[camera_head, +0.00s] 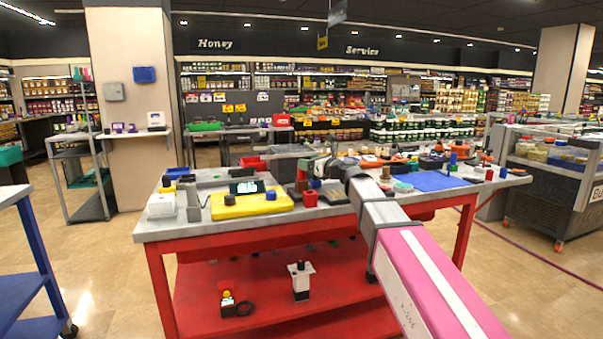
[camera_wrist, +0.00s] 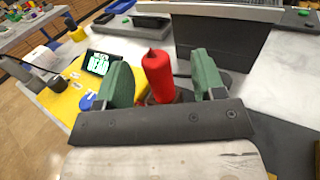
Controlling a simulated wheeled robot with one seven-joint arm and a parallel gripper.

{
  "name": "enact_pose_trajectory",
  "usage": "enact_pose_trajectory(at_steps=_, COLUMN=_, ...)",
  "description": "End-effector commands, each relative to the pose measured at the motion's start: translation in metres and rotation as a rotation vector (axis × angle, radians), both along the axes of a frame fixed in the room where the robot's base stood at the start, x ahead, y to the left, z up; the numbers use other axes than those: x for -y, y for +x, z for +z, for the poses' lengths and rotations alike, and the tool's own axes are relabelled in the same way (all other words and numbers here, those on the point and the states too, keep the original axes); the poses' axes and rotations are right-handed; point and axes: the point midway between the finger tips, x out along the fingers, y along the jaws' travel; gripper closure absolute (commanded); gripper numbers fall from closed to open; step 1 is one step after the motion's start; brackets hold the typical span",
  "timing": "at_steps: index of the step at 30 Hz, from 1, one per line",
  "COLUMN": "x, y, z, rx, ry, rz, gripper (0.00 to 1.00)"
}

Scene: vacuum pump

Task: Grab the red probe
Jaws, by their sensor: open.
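The red probe (camera_wrist: 158,75) stands upright in the wrist view, a red cylinder with a narrow pointed top. It is between the two green fingers of my gripper (camera_wrist: 162,80), with a gap visible on each side. The fingers are apart and hold nothing. In the head view my gripper is around the middle of the workbench (camera_head: 185,232), mostly hidden by my arm. I cannot clearly make out the probe there.
A yellow tester (camera_head: 240,206) with a dark screen and a blue knob (camera_head: 271,194) is left of the gripper. A dark upright panel (camera_wrist: 222,45) stands close behind the probe. A blue mat (camera_head: 432,181) and several small parts lie to the right.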

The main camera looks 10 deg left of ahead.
Motion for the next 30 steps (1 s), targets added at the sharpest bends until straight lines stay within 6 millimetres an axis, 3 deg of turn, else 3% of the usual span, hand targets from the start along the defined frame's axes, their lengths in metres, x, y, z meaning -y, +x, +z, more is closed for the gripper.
enact_pose_trajectory(at_steps=13, x=-0.045, y=0.02, z=-0.006, rx=0.0, ry=-0.001, rz=-0.001, gripper=0.37)
enact_pose_trajectory(at_steps=21, x=-0.048, y=0.02, z=-0.007, rx=0.0, ry=-0.001, rz=-0.002, gripper=0.37)
enact_pose_trajectory(at_steps=23, x=-0.048, y=0.02, z=-0.007, rx=0.0, ry=-0.001, rz=-0.002, gripper=0.53)
enact_pose_trajectory(at_steps=26, x=-0.048, y=0.02, z=-0.007, rx=0.001, ry=0.0, rz=-0.002, gripper=0.86)
enact_pose_trajectory(at_steps=30, x=-0.048, y=0.02, z=-0.006, rx=0.001, ry=0.0, rz=-0.002, gripper=0.95)
